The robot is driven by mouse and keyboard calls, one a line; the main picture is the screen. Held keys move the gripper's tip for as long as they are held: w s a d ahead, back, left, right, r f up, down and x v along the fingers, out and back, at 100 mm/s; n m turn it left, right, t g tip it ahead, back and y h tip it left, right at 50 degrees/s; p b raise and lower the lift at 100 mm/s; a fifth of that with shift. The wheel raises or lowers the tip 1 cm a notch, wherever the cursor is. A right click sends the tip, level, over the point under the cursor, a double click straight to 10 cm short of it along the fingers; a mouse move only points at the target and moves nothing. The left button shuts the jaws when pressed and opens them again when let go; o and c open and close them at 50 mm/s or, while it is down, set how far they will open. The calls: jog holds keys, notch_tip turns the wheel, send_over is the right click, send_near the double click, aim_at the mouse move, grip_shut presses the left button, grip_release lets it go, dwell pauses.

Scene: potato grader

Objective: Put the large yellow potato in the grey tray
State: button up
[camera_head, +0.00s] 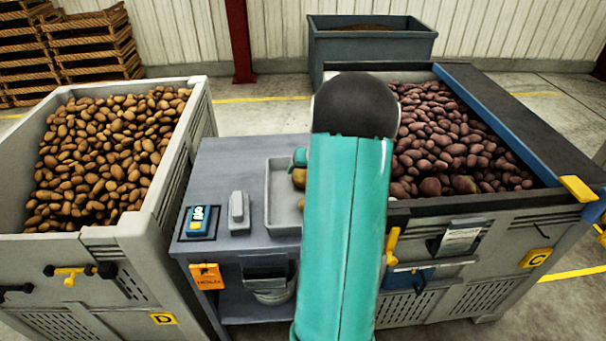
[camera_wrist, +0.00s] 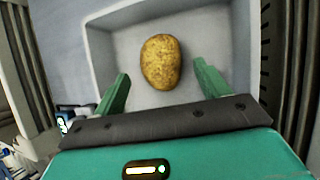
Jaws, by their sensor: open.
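The large yellow potato (camera_wrist: 161,62) lies inside the grey tray (camera_wrist: 101,45), on its floor, in the wrist view. My gripper (camera_wrist: 161,72) is open, with its two green fingers apart on either side of the potato's near end. I see gaps between the fingers and the potato, so nothing is held. In the head view, the tray (camera_head: 282,205) sits on the grey bench, and my arm hides its right part. Only a sliver of the potato (camera_head: 299,178) shows there, beside a teal piece of my gripper (camera_head: 300,158).
A blue handheld device (camera_head: 199,220) and a grey object (camera_head: 239,211) are on the bench (camera_head: 225,165) left of the tray. A bin of brown potatoes (camera_head: 203,115) stands left, and a bin of reddish potatoes (camera_head: 480,225) right. An orange tag (camera_head: 207,276) hangs at the bench front.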

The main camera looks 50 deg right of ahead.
jog(key=v, duration=0.9)
jog(key=w+a+r+n+y, duration=0.15)
jog(key=a+r+n, duration=0.25)
jog(key=a+n, duration=0.4)
jog(key=w+a+r+n, duration=0.25)
jog(key=a+n, duration=0.35)
jog(key=a, duration=0.4)
jog(key=w+a+r+n, duration=0.1)
jog(key=a+r+n, duration=0.3)
jog(key=a+n, duration=0.4)
jog(key=s+a+r+n, duration=0.1)
jog(key=s+a+n, duration=0.5)
jog(key=a+n, duration=0.4)
jog(key=s+a+r+n, duration=0.1)
jog(key=s+a+n, duration=0.5)
jog(key=a+n, duration=0.5)
jog(key=n, duration=0.2)
jog(key=shift+s+n, duration=0.3)
jog(key=shift+s, duration=0.05)
jog(key=shift+r+y, duration=0.15)
jog(key=shift+y, duration=0.1)
jog(key=c, duration=0.8)
jog(key=shift+a, duration=0.15)
